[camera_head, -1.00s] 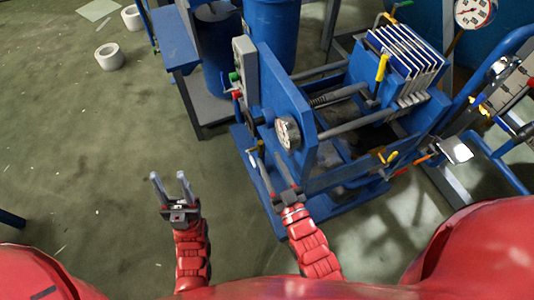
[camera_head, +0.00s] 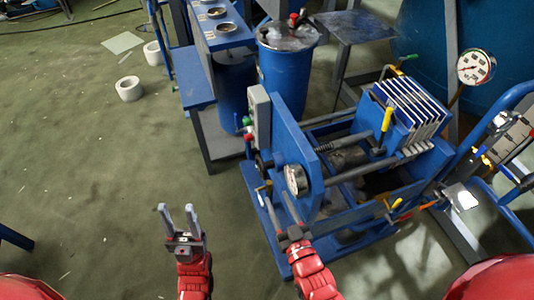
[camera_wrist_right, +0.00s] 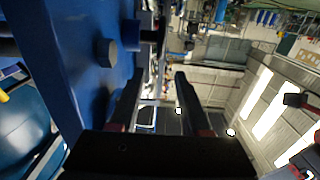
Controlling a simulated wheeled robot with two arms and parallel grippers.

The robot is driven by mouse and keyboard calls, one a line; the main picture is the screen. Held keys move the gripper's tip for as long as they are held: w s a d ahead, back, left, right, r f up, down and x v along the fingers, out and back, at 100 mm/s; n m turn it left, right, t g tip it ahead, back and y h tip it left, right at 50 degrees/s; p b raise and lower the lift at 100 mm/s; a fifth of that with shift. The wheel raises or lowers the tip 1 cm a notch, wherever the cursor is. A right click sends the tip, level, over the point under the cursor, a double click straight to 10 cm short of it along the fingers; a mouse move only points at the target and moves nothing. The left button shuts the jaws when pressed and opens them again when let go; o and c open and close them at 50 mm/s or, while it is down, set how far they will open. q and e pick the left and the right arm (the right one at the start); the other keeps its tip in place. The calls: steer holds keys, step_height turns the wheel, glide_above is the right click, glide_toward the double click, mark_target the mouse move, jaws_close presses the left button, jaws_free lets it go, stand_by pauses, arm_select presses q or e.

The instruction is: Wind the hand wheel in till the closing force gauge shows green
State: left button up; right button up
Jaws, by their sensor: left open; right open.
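The blue filter press has an end plate (camera_head: 297,150) at its left end. My right gripper (camera_head: 279,200) is open and empty, just below the gauge. In the right wrist view its open fingers (camera_wrist_right: 156,98) are beside a blue plate with a hex bolt (camera_wrist_right: 106,52). My left gripper (camera_head: 177,208) is open and empty above the floor, left of the press.
A grey control box (camera_head: 260,115) with coloured buttons stands on the press frame. White plates (camera_head: 412,105) are stacked at its right. A blue drum (camera_head: 285,75) and bench (camera_head: 220,35) stand behind. A second dial gauge (camera_head: 476,67) is at upper right.

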mark_target(257, 156)
steer(key=x, duration=1.1)
steer(key=p+x, duration=0.1)
steer(key=x, duration=0.5)
steer(key=shift+w+f, duration=0.1)
steer(key=shift+f, duration=0.15)
steer(key=shift+c, duration=0.3)
jaws_close()
